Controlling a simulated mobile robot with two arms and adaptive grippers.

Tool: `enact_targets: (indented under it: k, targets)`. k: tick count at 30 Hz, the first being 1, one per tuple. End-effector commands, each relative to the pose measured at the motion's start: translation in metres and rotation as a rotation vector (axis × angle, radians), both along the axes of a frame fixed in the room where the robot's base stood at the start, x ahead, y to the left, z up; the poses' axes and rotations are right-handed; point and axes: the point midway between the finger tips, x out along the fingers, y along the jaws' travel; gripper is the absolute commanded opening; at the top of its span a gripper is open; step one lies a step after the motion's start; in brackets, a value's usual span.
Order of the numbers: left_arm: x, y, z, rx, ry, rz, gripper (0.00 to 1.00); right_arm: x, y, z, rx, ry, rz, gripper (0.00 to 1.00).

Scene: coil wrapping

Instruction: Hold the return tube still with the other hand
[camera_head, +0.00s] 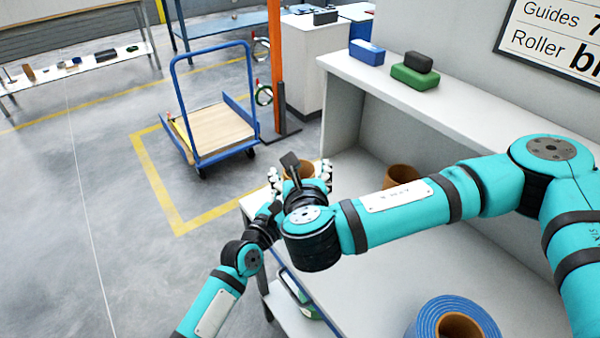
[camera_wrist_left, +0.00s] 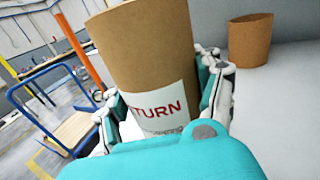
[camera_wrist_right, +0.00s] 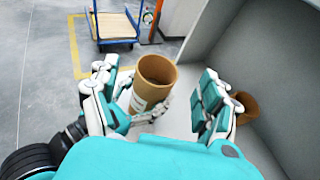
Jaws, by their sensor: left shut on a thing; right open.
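The return tube is a brown cardboard cylinder (camera_wrist_left: 150,45) with a white label reading "TURN" in the left wrist view. My left gripper (camera_wrist_left: 163,85) is shut on it, fingers on both sides. The tube also shows in the right wrist view (camera_wrist_right: 155,78), upright and open at the top. My right gripper (camera_wrist_right: 158,92) is open, its fingers spread to either side of the tube's place in the picture; I cannot tell whether they touch it. In the head view, only the tube's rim (camera_head: 299,168) shows between white fingers; my right arm hides much of the left gripper.
A second brown tube (camera_head: 403,174) stands on the grey bench (camera_head: 375,285), toward the back wall. A blue coil with a brown core (camera_head: 455,312) lies at the bench's near end. A shelf (camera_head: 440,103) above holds blue and green boxes. A blue cart (camera_head: 215,130) stands on the floor beyond.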

Motion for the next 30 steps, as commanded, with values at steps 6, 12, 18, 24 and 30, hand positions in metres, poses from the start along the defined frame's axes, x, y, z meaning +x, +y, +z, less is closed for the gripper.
enact_targets:
  k: [6,12,18,24,30]
  targets:
    - [-0.001,-0.001,-0.004,0.004,0.007,-0.003,0.81,0.0,0.0,0.0,0.0,0.0,0.0,0.8]
    - [-0.001,0.0,-0.002,0.003,0.004,-0.001,0.95,0.0,0.0,0.0,0.0,0.0,0.0,0.8]
    - [-0.001,0.0,-0.002,0.002,0.003,-0.001,0.95,0.0,0.0,0.0,0.0,0.0,0.0,0.8]
    - [-0.021,0.012,-0.003,0.002,0.005,-0.001,0.95,0.0,0.0,0.0,0.0,0.0,0.0,0.8]
    - [-0.058,0.035,-0.003,0.004,0.006,-0.001,0.95,0.0,0.0,0.0,0.0,0.0,0.0,0.8]
